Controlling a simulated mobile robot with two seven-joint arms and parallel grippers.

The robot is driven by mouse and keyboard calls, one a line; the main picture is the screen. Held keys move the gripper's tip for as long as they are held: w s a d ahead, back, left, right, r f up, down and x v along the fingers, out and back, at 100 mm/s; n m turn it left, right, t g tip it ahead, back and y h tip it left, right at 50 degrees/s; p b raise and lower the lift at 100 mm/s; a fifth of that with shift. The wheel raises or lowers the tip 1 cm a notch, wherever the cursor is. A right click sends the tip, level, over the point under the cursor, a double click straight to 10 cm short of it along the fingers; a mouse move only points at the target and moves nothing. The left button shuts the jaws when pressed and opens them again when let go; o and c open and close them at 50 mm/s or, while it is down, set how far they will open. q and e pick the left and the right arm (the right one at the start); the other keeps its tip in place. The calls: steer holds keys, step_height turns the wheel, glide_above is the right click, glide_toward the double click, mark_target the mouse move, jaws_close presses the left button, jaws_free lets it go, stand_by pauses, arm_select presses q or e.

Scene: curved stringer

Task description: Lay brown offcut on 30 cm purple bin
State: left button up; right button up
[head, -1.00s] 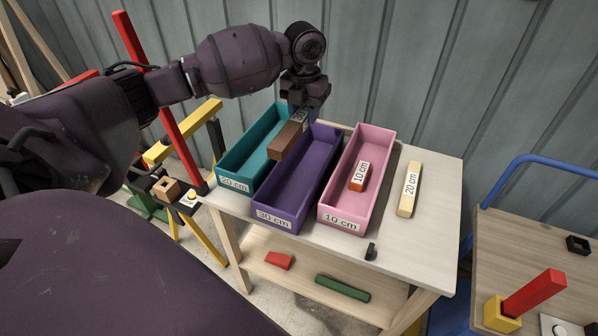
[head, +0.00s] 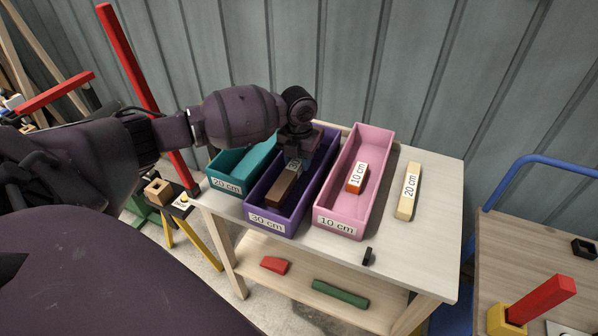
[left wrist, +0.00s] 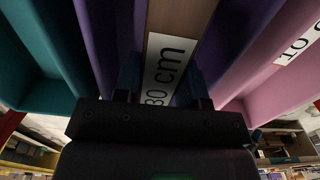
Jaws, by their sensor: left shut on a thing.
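The brown offcut (head: 283,185) is a long block with a white label; in the left wrist view the offcut (left wrist: 176,20) shows a label ending in "0 cm". My left gripper (head: 295,158) is shut on its far end. The offcut is over the purple bin (head: 252,213), labelled 30 cm, and appears within its walls, lengthwise. I cannot tell if it touches the bin floor. In the left wrist view the gripper fingers (left wrist: 160,85) are on both sides of the offcut, with purple walls beside it. My right gripper is not in view.
The teal 20 cm bin (head: 224,185) stands left of the purple bin. A cream 20 cm offcut (head: 407,192) lies on the table (head: 432,240). Red and green pieces lie on the lower shelf (head: 300,283).

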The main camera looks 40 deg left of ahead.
mark_target(298, 159)
arm_select(q)
step_height(298, 159, down, 4)
steer(key=shift+f+b, duration=0.2)
steer(key=shift+b, duration=0.2)
steer(key=shift+f, duration=0.15)
steer(key=o, duration=0.9)
steer(key=shift+o, duration=0.7)
steer(key=shift+r, duration=0.35)
step_height(298, 159, up, 11)
steer(key=shift+f+p, duration=0.15)
steer(key=shift+p, duration=0.95)
steer(key=shift+r, duration=0.45)
